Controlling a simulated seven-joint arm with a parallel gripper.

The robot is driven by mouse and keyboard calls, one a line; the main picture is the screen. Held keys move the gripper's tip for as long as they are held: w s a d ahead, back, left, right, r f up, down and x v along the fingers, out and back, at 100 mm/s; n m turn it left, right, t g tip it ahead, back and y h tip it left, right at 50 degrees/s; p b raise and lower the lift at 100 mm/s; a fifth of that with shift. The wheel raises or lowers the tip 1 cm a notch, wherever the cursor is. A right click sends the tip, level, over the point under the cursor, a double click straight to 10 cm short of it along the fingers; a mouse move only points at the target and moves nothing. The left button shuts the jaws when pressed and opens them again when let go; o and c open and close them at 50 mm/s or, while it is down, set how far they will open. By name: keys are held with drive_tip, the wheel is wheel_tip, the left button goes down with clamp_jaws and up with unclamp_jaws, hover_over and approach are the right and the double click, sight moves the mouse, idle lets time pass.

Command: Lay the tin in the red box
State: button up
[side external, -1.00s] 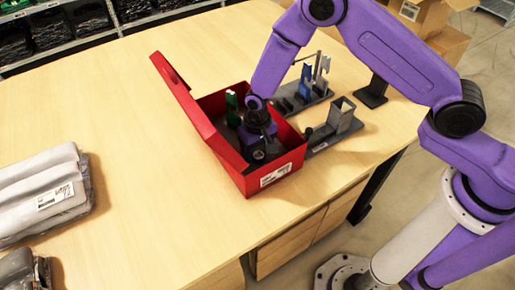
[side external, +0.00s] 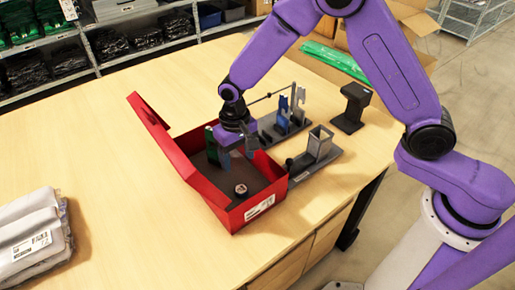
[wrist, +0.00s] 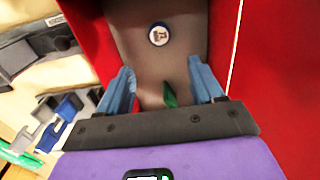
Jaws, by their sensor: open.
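The red box (side external: 257,209) stands on the table with its lid (side external: 150,122) open to the left. The tin (side external: 240,189), small and round with a dark side and pale top, rests on the box's grey floor near the front. It also shows in the wrist view (wrist: 158,34), label up, apart from my fingers. My gripper (side external: 238,150) is open and empty above the back part of the box. In the wrist view my gripper (wrist: 161,72) has its two blue fingers spread wide, with nothing between them but the box floor and a green item (wrist: 169,94).
The green item shows at the box's back left (side external: 210,141). Behind the box are a grey holder (side external: 320,142), a rack with blue and grey pieces (side external: 284,118) and a dark stand (side external: 351,108). Folded garments (side external: 31,238) lie at left. The table between is clear.

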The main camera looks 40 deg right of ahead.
drive_tip(key=s+d+r+n, duration=0.4)
drive_tip(key=s+d, duration=0.2)
drive_tip(key=s, duration=0.3)
drive_tip(key=s+d+r+n, duration=0.4)
drive_tip(key=s+d+r, duration=0.1)
drive_tip(key=s, duration=0.5)
drive_tip(key=s+d+r+n, duration=0.4)
drive_tip(key=s+d, duration=0.3)
drive_tip(key=s, duration=0.2)
drive_tip(key=shift+s+d+r+n, duration=0.15)
drive_tip(key=shift+d+r+n, duration=0.2)
drive_tip(key=shift+r, duration=0.3)
